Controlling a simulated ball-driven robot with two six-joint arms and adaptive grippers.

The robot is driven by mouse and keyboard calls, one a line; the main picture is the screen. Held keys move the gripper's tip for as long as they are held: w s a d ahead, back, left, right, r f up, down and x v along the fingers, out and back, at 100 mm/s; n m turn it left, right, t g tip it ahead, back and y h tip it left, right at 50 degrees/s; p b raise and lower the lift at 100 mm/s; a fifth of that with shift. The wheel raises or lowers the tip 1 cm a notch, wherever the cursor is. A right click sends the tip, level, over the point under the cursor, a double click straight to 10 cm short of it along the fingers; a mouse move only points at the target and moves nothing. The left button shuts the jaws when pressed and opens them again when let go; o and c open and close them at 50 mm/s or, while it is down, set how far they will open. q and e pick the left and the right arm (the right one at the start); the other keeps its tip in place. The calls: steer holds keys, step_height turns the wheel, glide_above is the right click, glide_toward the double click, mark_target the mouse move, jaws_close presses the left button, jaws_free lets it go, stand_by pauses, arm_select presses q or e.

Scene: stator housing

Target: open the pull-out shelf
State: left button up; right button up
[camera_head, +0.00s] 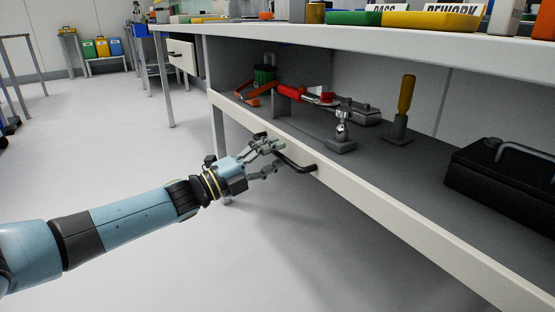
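The pull-out shelf has a long cream front rail (392,219) running from the left back to the lower right, under the workbench top. A black bar handle (304,169) sticks out from the rail. My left gripper (280,158) comes in from the left, its fingers spread apart at the left part of the handle. One finger lies above the other, and the handle's left end is partly hidden by the upper finger. I cannot tell whether the fingers touch the handle. My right gripper is not in view.
The floor (110,130) at left is clear.

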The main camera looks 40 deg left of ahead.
arm_select(q)
steer(key=shift+w+d+r, duration=0.15)
steer(key=shift+w+d, duration=0.1)
steer(key=shift+w, duration=0.35)
jaws_close()
